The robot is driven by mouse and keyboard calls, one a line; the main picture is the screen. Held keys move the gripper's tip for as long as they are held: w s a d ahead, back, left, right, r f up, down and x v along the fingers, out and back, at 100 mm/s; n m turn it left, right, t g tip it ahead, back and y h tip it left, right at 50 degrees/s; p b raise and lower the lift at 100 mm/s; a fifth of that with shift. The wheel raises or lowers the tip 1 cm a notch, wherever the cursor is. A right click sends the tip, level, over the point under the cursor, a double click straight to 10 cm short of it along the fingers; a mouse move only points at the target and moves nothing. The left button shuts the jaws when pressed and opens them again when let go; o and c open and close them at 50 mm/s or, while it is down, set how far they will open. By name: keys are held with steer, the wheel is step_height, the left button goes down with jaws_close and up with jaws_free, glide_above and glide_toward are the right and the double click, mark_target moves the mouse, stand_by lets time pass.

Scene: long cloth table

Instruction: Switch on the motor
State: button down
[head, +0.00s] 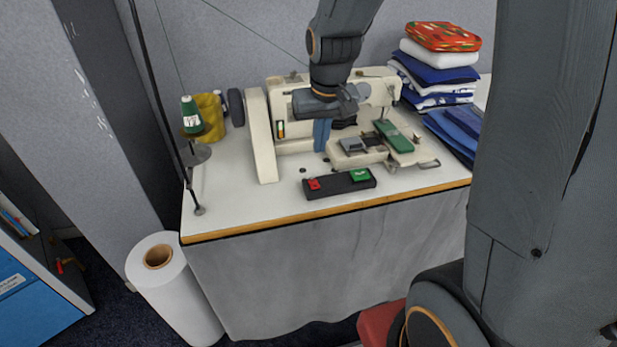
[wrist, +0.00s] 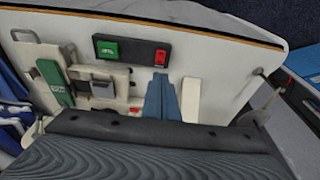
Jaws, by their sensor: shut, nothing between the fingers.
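A black switch box (head: 337,184) lies near the front edge of the white table, and it also shows in the wrist view (wrist: 134,52). It has a green button (head: 360,175) at its right end and a red button (head: 314,184) at its left end. In the wrist view the green button (wrist: 107,48) is on the left and the red button (wrist: 161,57) on the right. The cream sewing machine (head: 263,135) stands behind the box. My gripper (head: 321,149) points down in front of the machine, behind and above the box. Its blue fingers (wrist: 161,77) are shut and empty.
Folded fabrics (head: 436,70) are stacked at the back right. A white roll (head: 175,290) stands on the floor. The table around the box's front and left is clear.

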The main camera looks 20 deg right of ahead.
steer(key=shift+f, duration=0.1)
steer(key=p, duration=0.3)
glide_above(317, 187)
step_height(317, 187, down, 11)
steer(key=shift+s+a+f, duration=0.15)
steer(key=shift+s+x, duration=0.25)
steer(key=shift+x, duration=0.85)
steer(key=shift+f, duration=0.1)
steer(key=shift+s+f, duration=0.1)
steer(key=shift+s+f, duration=0.1)
steer(key=shift+f, duration=0.25)
steer(key=shift+a+r, duration=0.1)
